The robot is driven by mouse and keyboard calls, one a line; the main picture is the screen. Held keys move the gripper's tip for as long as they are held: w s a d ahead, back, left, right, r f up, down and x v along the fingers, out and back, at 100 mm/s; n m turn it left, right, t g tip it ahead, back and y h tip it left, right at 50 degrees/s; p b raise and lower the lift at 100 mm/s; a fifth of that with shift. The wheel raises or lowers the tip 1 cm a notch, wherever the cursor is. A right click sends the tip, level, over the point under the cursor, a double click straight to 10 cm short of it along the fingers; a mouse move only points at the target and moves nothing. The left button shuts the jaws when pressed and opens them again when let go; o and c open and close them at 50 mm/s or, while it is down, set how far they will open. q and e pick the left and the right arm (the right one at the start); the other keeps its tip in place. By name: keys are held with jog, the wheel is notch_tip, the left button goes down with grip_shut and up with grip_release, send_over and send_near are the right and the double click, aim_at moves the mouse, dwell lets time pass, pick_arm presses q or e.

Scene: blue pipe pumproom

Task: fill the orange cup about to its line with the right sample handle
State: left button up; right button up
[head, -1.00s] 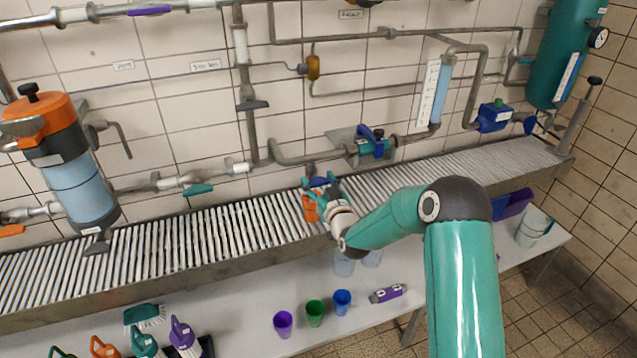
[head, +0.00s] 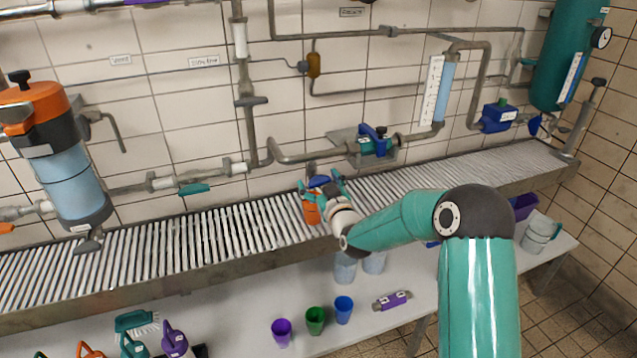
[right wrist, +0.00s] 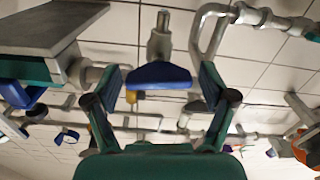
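The orange cup (head: 311,209) stands on the slatted grating below a small tap with a blue handle (head: 318,181); the gripper partly covers it. I cannot see its line or the liquid level. My right gripper (head: 322,188) is at the tap, just above and beside the cup. In the right wrist view, its two teal fingers (right wrist: 160,88) are spread apart. The blue handle (right wrist: 160,76) shows between the fingertips, with a gap on both sides. The cup is not visible in that view. My left gripper is out of view.
A teal and blue pump (head: 376,142) sits on the wall pipe right of the tap. An orange-topped vessel (head: 62,165) hangs at the left. Purple (head: 282,332), green (head: 315,320) and blue (head: 343,309) cups stand on the lower table. The grating is mostly clear.

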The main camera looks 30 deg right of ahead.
dwell(0.3)
jog(key=v, duration=1.2)
